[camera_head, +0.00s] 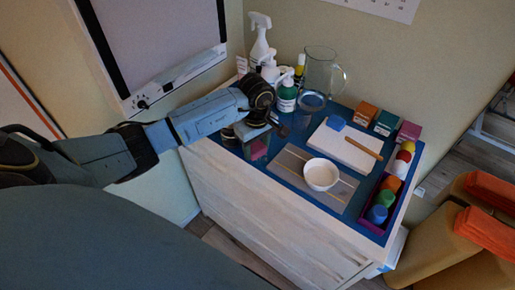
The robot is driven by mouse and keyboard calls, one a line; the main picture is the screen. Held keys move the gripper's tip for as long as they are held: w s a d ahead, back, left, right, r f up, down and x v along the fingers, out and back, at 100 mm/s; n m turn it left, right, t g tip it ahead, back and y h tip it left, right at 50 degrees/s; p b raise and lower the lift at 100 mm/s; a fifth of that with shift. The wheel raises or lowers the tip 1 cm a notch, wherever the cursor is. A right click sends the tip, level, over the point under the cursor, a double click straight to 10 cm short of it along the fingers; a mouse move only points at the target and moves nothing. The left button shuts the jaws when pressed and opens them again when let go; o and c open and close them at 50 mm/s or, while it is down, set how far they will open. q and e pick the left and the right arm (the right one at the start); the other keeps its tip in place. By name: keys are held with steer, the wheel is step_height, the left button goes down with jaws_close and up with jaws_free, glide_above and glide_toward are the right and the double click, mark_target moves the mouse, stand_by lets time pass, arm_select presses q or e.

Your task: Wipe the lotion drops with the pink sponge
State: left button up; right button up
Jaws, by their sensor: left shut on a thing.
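My left gripper (257,133) reaches in from the left over the left end of the cabinet top. It is shut on the pink sponge (259,149), which shows just below the fingers, low over the blue surface (278,163). The fingers and wrist hide part of the sponge. I cannot tell whether it touches the surface. I cannot make out the lotion drops; they are too small or hidden by the arm. My right gripper is not in view.
A white bowl (320,176) stands on a grey mat (290,160). A glass jug (319,70), bottles (287,95) and small boxes (366,115) line the back.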

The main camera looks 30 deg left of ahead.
mark_target(256, 148)
arm_select(q)
steer(key=shift+r, duration=0.65)
steer(key=shift+r+p, duration=0.75)
steer(key=shift+p, duration=0.05)
steer(key=shift+r+p, duration=0.45)
steer(key=shift+r, duration=0.3)
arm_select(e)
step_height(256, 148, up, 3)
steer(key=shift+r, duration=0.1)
